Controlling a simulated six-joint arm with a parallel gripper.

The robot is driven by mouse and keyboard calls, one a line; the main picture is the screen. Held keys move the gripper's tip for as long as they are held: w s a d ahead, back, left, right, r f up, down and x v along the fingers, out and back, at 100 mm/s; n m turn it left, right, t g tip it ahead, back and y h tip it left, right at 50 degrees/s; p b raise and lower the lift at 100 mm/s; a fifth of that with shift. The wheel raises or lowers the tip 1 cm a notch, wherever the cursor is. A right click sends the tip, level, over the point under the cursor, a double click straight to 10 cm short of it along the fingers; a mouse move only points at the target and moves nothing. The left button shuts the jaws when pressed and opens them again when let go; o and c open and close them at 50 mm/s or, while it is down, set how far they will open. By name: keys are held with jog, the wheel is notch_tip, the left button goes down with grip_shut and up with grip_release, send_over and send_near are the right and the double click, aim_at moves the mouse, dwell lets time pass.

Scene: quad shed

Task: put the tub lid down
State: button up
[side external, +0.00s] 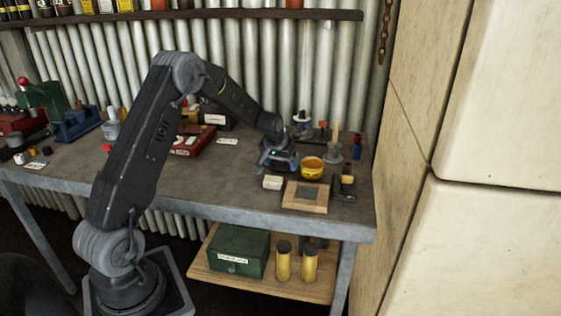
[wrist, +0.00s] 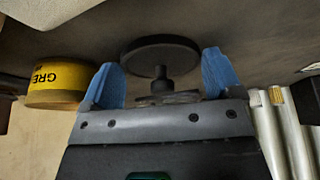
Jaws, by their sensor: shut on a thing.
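The tub lid (wrist: 160,53) is a dark round disc with a knob facing my gripper. In the side view my gripper (side external: 279,165) is low over the right part of the bench, and I cannot make out the lid there. The yellow grease tub (side external: 312,172) stands open just right of my gripper. It also shows in the wrist view (wrist: 56,80), at the left. Whether the lid touches the bench is hidden.
A small white block (side external: 273,183) and a wooden board with a grey plate (side external: 306,194) lie in front of my gripper. A grey pot with a wooden handle (side external: 333,151) stands behind the tub. A red case (side external: 187,145) lies left. Bare bench (side external: 215,175) lies between.

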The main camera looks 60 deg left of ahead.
jog(key=shift+s+f, duration=0.1)
jog(key=shift+f, duration=0.55)
jog(key=o, duration=0.7)
jog(key=shift+c, duration=0.2)
jog(key=shift+o, duration=0.2)
jog(key=shift+s, duration=0.1)
jog(key=w+v, duration=0.1)
jog(key=v, duration=1.2)
jog(key=s+d+r+m, duration=0.2)
jog(key=s+d+r, duration=0.35)
jog(key=d, duration=0.35)
jog(key=s+d+r+m+t+h, duration=0.1)
jog(key=s+d+r+m+h, duration=0.1)
jog(key=s+d, duration=1.4)
jog(key=s+r+m, duration=0.1)
jog(key=s+m, duration=0.1)
jog(key=s, duration=0.2)
jog(key=shift+m+t+h, duration=0.3)
jog(key=shift+m+t, duration=0.1)
